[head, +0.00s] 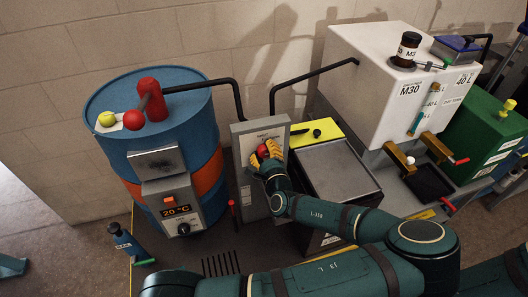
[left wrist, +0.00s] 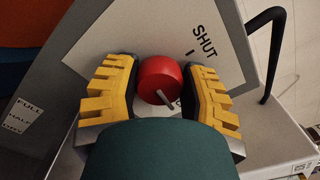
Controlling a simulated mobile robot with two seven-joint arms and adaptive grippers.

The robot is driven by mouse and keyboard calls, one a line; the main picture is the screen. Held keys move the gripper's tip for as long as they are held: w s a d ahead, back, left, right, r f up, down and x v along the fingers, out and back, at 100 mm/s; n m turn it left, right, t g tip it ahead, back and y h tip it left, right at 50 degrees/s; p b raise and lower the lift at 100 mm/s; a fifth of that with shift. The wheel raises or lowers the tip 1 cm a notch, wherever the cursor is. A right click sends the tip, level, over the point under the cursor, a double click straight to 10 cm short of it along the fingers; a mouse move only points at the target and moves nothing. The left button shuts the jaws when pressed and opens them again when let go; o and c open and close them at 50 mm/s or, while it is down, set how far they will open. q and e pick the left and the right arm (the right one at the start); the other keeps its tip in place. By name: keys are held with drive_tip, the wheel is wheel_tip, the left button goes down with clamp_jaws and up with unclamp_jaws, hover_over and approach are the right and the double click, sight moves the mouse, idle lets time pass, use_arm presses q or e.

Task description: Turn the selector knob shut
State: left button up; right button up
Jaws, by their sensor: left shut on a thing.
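The red selector knob (head: 262,151) sits on the grey panel box (head: 245,185) between the blue drum and the white tank. My left gripper (head: 268,160) is shut around the knob, its yellow ribbed fingers on either side. In the left wrist view the knob (left wrist: 158,72) lies between the two fingers of the gripper (left wrist: 160,90). A pale pointer bar (left wrist: 165,97) shows at the knob's lower edge. The SHUT label (left wrist: 203,42) and its tick mark are up and right of the knob, away from the bar. Another label below the knob is mostly hidden. My right gripper is not visible.
A blue drum (head: 110,125) with an orange band and a 20 °C display stands left. A white M30 tank (head: 375,65) and a green box (head: 465,135) stand right. Black pipes (head: 237,85) rise behind the panel. A grey-lidded box (head: 335,170) adjoins it.

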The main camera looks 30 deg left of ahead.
use_arm(q)
drive_tip(key=n+b, duration=0.1)
drive_tip(key=n, duration=0.3)
drive_tip(key=shift+n, duration=0.3)
drive_tip(key=n+b, duration=0.1)
drive_tip(key=n, duration=0.4)
drive_tip(key=shift+a+f, duration=0.1)
drive_tip(key=shift+f, duration=0.05)
drive_tip(key=n+b, duration=0.1)
drive_tip(key=n, duration=0.4)
drive_tip(key=n+b, duration=0.1)
drive_tip(key=n, duration=0.3)
drive_tip(key=shift+n, duration=0.3)
drive_tip(key=o, duration=1.2)
drive_tip(key=shift+f, duration=0.1)
drive_tip(key=v, duration=1.2)
